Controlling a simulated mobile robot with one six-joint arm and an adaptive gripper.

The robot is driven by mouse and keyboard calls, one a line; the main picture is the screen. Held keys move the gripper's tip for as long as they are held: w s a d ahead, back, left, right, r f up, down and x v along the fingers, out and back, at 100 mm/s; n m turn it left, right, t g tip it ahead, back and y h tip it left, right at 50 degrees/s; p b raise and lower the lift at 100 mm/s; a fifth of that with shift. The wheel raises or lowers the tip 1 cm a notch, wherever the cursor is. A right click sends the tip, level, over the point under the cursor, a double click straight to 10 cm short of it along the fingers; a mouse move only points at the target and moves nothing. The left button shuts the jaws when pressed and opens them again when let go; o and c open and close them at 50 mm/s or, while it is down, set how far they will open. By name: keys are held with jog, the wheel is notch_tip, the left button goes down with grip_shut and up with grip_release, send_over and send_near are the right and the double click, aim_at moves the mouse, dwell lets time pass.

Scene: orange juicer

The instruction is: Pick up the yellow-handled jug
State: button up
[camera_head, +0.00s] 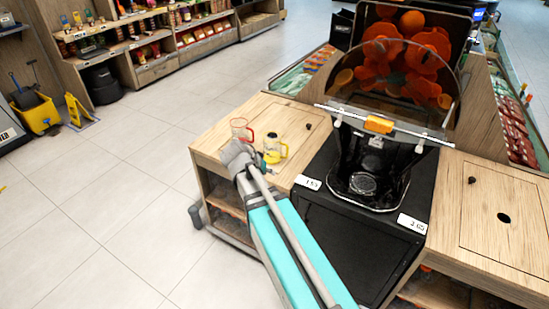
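The yellow-handled jug (273,151) is a small clear jug with yellow at its base and handle. It stands upright on the wooden counter left of the black juicer, with its handle toward the right. A similar red-handled jug (239,130) stands behind and to the left of it. My teal arm reaches up from the bottom of the picture, and its grey end (238,157) appears just left of the yellow-handled jug. It covers part of the counter and the jug's lower left surroundings. I cannot make out the fingers, or whether anything touches the jug.
The black juicer (368,184) with oranges behind a clear cover stands right of the jugs. A small dark knob (308,127) sits on the counter (215,143). Another wooden counter (478,222) lies to the right. Open tiled floor (120,220) spreads to the left.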

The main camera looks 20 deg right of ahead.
jog(key=w+d+f+m+t+h+b, duration=0.1)
jog(key=w+d+m+t+h+b, duration=0.2)
jog(key=w+b, duration=0.3)
jog(key=shift+w+m+h+b, duration=0.4)
jog(key=shift+w+m+h, duration=0.45)
jog(key=shift+w, duration=0.5)
jog(key=shift+d, duration=0.1)
jog(key=b, duration=0.3)
send_near(287, 150)
jog(key=x, duration=0.4)
jog(key=shift+w+f, duration=0.1)
jog(key=shift+f, duration=0.25)
jog(key=shift+w+d+f, duration=0.15)
jog(key=shift+w+d, duration=0.1)
jog(key=shift+d, duration=0.3)
